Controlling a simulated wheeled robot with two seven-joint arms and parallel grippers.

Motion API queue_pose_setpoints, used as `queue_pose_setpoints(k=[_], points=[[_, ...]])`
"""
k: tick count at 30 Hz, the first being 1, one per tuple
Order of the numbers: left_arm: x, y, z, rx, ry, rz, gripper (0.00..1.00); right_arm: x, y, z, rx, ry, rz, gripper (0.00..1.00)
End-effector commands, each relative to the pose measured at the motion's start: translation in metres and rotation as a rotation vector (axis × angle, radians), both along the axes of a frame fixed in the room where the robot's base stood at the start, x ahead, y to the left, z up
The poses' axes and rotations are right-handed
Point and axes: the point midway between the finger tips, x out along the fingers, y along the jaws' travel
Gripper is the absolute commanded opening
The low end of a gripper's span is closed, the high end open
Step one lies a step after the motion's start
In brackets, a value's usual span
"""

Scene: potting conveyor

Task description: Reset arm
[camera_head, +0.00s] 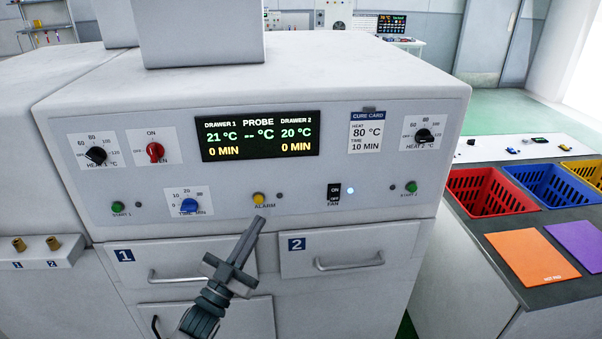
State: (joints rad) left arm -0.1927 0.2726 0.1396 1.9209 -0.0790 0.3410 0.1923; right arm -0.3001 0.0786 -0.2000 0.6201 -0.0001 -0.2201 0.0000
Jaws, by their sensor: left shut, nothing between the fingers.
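My left gripper (257,222) is shut and empty. Its fingertips point up at the panel, just below the yellow alarm button (258,198); I cannot tell whether they touch the panel. The arm comes up from the bottom, in front of drawer 1 (163,259). My right gripper is not in view. The white oven's control panel (365,185) has a display (260,136) reading 21 °C for drawer 1, 20 °C for drawer 2, and 0 MIN for both.
Drawer 2 (335,256) looks closed, its handle sticking out. At right, a counter holds a red crate (487,201), a blue crate (560,190), an orange sheet (531,257) and a purple sheet (579,243). Brass fittings (52,243) stick out at left. Green floor shows behind.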

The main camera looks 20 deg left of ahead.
Motion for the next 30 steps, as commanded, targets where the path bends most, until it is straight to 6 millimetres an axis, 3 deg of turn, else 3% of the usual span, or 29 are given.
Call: queue_pose_setpoints(k=[8,11,14,17,23,30], points=[[0.002,0.001,-0.010,-0.003,0.019,0.003,0.00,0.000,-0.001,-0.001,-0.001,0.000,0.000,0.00],[0.006,0.002,-0.031,-0.010,0.062,0.012,0.00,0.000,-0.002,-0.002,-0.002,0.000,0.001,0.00],[0.011,0.003,-0.068,-0.021,0.135,0.025,0.00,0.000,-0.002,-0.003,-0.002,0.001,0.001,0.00],[0.015,0.004,-0.118,-0.034,0.235,0.039,0.00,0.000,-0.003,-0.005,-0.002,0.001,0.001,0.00],[0.006,0.000,-0.242,-0.057,0.480,0.072,0.00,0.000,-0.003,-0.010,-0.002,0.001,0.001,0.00],[-0.037,-0.015,-0.388,-0.067,0.780,0.097,0.00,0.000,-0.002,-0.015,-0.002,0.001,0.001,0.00]])
